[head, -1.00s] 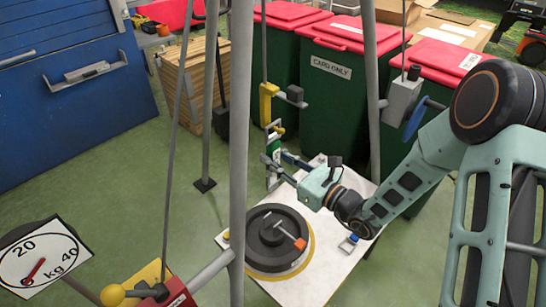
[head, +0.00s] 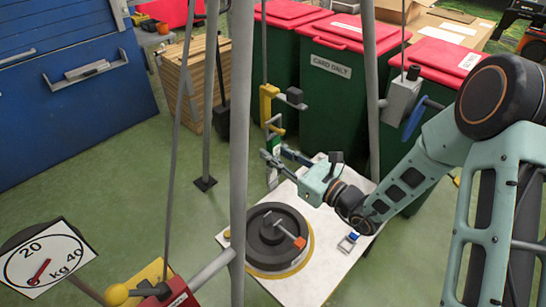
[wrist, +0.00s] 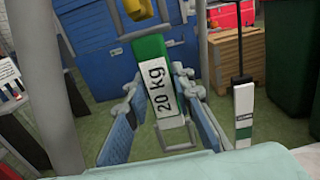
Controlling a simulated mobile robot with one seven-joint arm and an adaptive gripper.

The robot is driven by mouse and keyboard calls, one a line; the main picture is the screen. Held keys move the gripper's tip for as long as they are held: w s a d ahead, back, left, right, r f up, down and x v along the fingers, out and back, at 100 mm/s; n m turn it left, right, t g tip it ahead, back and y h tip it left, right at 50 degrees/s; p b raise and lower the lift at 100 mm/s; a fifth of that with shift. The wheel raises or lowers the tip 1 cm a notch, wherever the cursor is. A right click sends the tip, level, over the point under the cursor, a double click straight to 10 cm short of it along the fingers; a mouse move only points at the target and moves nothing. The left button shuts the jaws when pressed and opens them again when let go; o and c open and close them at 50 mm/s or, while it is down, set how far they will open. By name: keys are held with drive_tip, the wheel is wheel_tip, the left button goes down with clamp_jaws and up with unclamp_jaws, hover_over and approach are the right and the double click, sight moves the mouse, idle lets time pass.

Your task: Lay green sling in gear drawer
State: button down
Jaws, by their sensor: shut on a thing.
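The green sling (wrist: 149,48), with a white "20 kg" label, hangs upright between the fingers of my gripper (wrist: 160,92) in the wrist view. A metal link shows at its lower end. Its top is close under a yellow hook (wrist: 137,8); I cannot tell whether they touch. In the head view my gripper (head: 281,158) is at the sling (head: 275,150), below the yellow hook (head: 267,102), and partly hides it. My gripper is shut on the sling. A blue cabinet (head: 75,110) with handles stands at the left; I cannot tell which part is the gear drawer.
Dark round weights (head: 272,237) sit on a white board (head: 322,262) below my arm. Grey poles (head: 238,150) stand between the cabinet and my gripper. A dial (head: 45,262) is at lower left. Green bins with red lids (head: 340,100) and a wooden crate (head: 183,80) stand behind. Green floor lies open before the cabinet.

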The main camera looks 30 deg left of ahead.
drive_tip(key=v, duration=0.9)
idle(1.0)
drive_tip(key=shift+r, duration=0.1)
idle(0.3)
drive_tip(key=w+d+r+m+t+h, duration=0.1)
drive_tip(key=w+d+m+t, duration=0.2)
drive_tip(key=d, duration=1.3)
drive_tip(key=w+d+r+m+t+h, duration=0.1)
drive_tip(key=w+d+t+h, duration=0.3)
drive_tip(key=d, duration=1.2)
wheel_tip(320, 180, up, 7)
drive_tip(key=m+t+h+p, duration=0.3)
drive_tip(key=m+p, duration=0.2)
drive_tip(key=p, duration=0.9)
drive_tip(key=shift+w+t+h, duration=0.3)
drive_tip(key=shift+w+t, duration=0.1)
drive_tip(key=shift+w, duration=0.1)
